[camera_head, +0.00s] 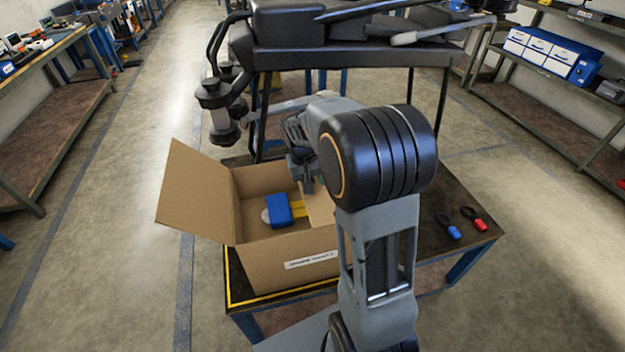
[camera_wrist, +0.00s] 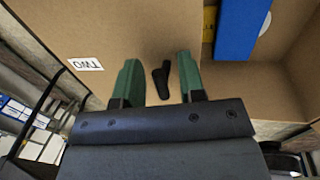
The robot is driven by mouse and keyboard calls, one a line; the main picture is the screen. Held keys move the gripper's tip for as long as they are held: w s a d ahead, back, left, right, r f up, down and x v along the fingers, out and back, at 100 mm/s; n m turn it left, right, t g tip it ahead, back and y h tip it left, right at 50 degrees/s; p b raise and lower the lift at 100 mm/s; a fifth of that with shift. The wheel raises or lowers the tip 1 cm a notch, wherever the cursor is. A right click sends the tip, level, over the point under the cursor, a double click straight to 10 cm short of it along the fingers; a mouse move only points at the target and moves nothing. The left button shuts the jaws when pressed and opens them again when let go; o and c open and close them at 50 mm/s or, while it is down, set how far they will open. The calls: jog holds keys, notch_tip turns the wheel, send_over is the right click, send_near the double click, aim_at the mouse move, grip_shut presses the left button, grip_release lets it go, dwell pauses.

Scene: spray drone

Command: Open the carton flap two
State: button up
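An open-topped cardboard carton (camera_head: 285,258) stands on the dark table. Its left flap (camera_head: 190,190) is folded outward. Another flap (camera_head: 319,206) covers part of the opening on the right. In the wrist view this flap (camera_wrist: 100,28) bears a white label reading "TWO" (camera_wrist: 86,64), upside down. A small black handle (camera_wrist: 161,80) is on the flap. My gripper (camera_wrist: 159,72) is open, with a green finger on each side of the handle and gaps between. In the head view my gripper (camera_head: 306,182) is over the carton's right part, partly hidden by my arm.
A blue and yellow object (camera_head: 279,210) lies inside the carton and shows in the wrist view (camera_wrist: 240,25). Blue and red-handled tools (camera_head: 460,227) lie on the table at right. A large black drone-like frame (camera_head: 330,45) stands behind the carton. The left floor is clear.

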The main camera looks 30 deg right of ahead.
jog(key=shift+f, duration=0.15)
grip_shut()
dwell(0.4)
